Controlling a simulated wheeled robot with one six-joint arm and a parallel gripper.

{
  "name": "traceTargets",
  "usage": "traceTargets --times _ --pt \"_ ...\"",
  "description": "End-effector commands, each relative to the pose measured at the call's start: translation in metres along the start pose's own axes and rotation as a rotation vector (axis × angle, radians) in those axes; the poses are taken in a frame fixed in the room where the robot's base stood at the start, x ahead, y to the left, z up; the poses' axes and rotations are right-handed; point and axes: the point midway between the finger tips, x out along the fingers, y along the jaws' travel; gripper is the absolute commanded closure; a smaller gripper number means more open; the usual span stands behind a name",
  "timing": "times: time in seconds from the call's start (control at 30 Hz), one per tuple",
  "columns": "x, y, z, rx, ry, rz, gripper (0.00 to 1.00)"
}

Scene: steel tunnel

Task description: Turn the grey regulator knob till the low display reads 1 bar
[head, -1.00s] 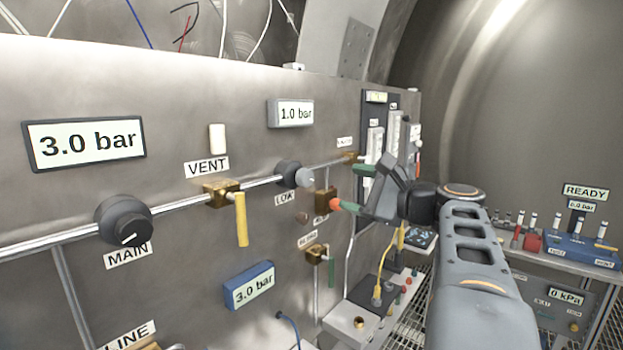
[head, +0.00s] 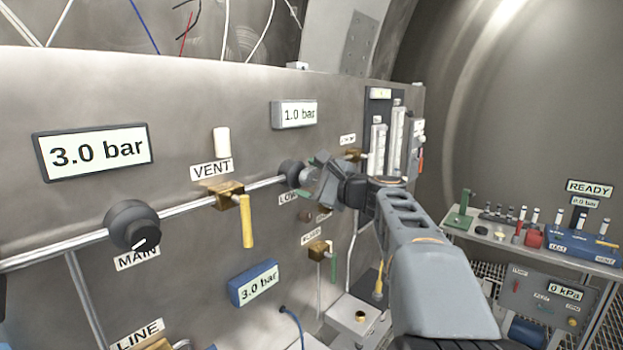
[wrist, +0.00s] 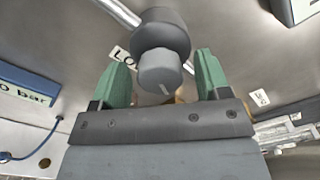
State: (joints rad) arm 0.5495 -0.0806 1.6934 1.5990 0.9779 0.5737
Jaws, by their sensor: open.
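The low regulator has a dark body (head: 290,171) on the pipe, with the LOW label (head: 287,199) beneath it. Its grey knob (wrist: 159,72) shows in the wrist view, with a pale pointer mark on its face. In the wrist view my gripper (wrist: 163,72) is open, with one green finger on each side of the knob. Gaps show between both fingers and the knob.
Left along the pipe are a brass valve with a yellow lever (head: 246,220) and the black MAIN knob (head: 132,225). The MAIN display (head: 94,150) and a blue display (head: 254,284) read 3.0 bar. Flow tubes (head: 387,140) stand right of my gripper.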

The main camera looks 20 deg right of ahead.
Motion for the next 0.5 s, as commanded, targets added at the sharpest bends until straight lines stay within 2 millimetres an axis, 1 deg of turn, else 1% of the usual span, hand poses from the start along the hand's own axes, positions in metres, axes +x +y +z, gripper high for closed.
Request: traceTargets --times 0.17,0.2,0.5 --pt "0.0000 0.0000 -0.0002 0.000 0.000 0.000 0.31" --pt "0.0000 0.0000 -0.0002 0.000 0.000 0.000 0.33" --pt "-0.0002 0.0000 -0.0002 0.000 0.000 0.000 0.61"
